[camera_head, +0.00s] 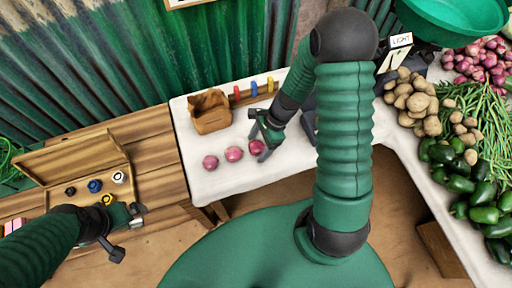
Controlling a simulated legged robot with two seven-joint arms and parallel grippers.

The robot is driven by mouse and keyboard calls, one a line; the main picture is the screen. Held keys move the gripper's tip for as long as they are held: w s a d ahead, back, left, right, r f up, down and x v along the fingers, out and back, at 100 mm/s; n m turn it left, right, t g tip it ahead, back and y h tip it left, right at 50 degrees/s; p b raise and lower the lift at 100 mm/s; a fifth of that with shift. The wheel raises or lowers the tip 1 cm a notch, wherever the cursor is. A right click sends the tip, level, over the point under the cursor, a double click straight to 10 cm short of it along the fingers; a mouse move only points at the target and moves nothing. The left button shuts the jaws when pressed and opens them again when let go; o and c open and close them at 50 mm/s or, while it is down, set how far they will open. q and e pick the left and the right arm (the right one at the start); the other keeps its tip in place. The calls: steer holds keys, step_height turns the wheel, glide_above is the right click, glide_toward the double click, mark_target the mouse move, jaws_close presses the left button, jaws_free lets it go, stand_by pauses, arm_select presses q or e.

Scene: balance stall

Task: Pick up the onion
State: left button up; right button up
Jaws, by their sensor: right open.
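Three red-purple onions lie in a slanting row on the white table: a left onion (210,162), a middle onion (233,153) and a right onion (256,147). My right gripper (261,137) is open at the right onion. One finger shows just to the right of that onion and other gripper parts are above it; I cannot tell whether they touch. My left gripper (130,231) is over the wooden bench at the left, with its fingers spread and nothing seen between them.
A brown paper bag (210,112) stands behind the onions, near red, blue and yellow items. A wooden box (72,163) with small round weights lies on the bench at left. Potatoes (412,102), green beans, peppers (484,192) and more onions (480,62) fill the right side.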

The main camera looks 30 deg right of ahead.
steer(key=shift+d, duration=0.25)
steer(key=shift+c, duration=0.2)
steer(key=shift+s+a+r, duration=0.1)
steer(key=shift+a, duration=0.15)
steer(key=c, duration=0.7)
steer(key=shift+a, duration=0.1)
steer(key=c, duration=0.5)
steer(key=shift+c, duration=1.2)
steer(key=shift+d+r, duration=0.1)
steer(key=shift+d, duration=0.1)
